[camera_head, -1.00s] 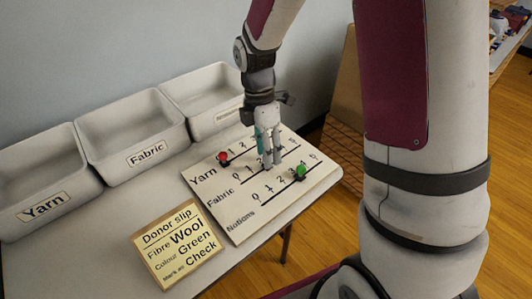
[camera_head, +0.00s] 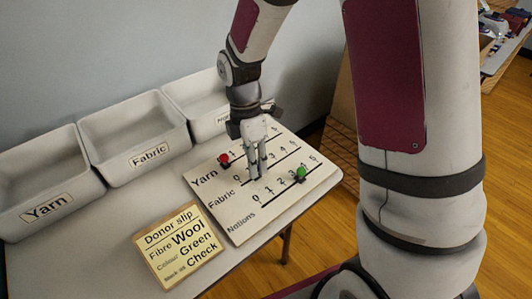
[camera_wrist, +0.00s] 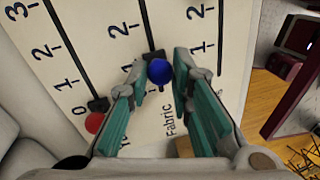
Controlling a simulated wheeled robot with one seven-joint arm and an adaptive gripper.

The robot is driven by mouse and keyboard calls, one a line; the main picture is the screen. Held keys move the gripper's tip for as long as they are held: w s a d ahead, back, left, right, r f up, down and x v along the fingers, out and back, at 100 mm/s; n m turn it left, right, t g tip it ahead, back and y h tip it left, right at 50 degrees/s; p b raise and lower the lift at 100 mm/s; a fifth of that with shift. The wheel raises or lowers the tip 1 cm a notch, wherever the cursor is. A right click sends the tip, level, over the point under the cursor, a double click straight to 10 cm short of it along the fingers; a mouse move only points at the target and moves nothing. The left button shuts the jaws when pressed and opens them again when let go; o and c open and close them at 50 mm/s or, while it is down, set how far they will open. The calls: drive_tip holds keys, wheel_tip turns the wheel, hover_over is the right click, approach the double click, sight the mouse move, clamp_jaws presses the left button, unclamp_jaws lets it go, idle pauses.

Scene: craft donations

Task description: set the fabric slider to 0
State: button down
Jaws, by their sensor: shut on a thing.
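The slider board (camera_head: 240,232) lies on the table with Yarn, Fabric and Notions rows. My gripper (camera_head: 256,172) reaches down onto the Fabric row and hides its knob in the head view. In the wrist view, the blue Fabric knob (camera_wrist: 159,72) sits between the fingers of my gripper (camera_wrist: 168,62), which are shut on it. The knob appears near the 1 mark; its exact position is hard to read, and the row's 0 is hidden behind a finger in the wrist view. In the head view that 0 shows just left of my fingers.
The red Yarn knob (camera_head: 223,158) is at the low end of its row. The green Notions knob (camera_head: 301,173) is near 3. A donor slip (camera_head: 180,246) lies in front of the board. Yarn (camera_head: 45,207) and Fabric (camera_head: 149,155) bins stand behind, with a third beside them.

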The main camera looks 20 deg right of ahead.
drive_tip(key=a, duration=0.2)
drive_tip(key=s+a, duration=0.1)
drive_tip(key=a, duration=0.1)
drive_tip(key=shift+s+a, duration=0.15)
drive_tip(key=shift+s, duration=0.05)
drive_tip(key=c, duration=1.4)
unclamp_jaws()
drive_tip(key=shift+a, duration=0.1)
drive_tip(key=shift+c, duration=0.2)
drive_tip(key=shift+r, duration=0.1)
drive_tip(key=shift+w+r, duration=0.1)
drive_tip(key=shift+r, duration=0.2)
wheel_tip(320, 180, up, 11)
drive_tip(key=w, duration=0.2)
